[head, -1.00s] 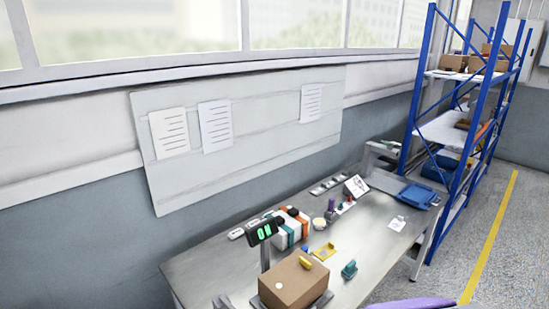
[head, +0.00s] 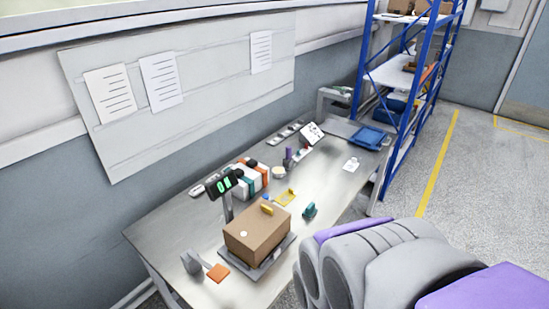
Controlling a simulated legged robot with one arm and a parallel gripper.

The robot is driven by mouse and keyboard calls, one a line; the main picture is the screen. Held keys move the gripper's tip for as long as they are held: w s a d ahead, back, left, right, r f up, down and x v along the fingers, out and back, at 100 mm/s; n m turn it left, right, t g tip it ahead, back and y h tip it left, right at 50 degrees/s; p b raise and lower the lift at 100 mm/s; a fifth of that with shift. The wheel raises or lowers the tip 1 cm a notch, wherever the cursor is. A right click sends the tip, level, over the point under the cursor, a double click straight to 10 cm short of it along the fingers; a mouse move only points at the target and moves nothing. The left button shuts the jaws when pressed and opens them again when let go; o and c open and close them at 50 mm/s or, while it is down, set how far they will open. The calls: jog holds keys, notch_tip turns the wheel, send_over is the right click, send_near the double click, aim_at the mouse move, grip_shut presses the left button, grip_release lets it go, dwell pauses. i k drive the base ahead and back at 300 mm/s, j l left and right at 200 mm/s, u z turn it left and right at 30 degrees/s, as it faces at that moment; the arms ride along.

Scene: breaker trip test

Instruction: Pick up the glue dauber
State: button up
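I cannot tell for sure which small item is the glue dauber. On the grey workbench (head: 165,240) there are several small things: a yellow piece (head: 267,209) on top of a brown cardboard box (head: 255,236), a flat yellow piece (head: 286,197), a teal piece (head: 310,210), a small cream round item (head: 279,172) and an upright purple item (head: 289,155). My arm, grey and purple, fills the lower right of the head view. My gripper's fingers do not show. Nothing on the bench is seen touched by my arm.
The box sits on a scale with a green-lit display (head: 222,184). Behind it is a white, orange and teal box (head: 250,177). An orange piece (head: 218,272) lies at the near end. A blue tray (head: 371,138) is at the far end, beside a blue shelf rack (head: 400,120). Floor is clear to the right.

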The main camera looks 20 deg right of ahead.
aim_at(288, 149)
jog(key=i+l+u, duration=0.1)
jog(key=u, duration=0.6)
jog(key=i+l+u, duration=0.2)
jog(key=l+u, duration=0.3)
jog(key=l, duration=0.55)
jog(key=l+u, duration=0.45)
jog(key=l, duration=1.7)
jog(key=k+l+u, duration=0.1)
jog(key=l, duration=1.05)
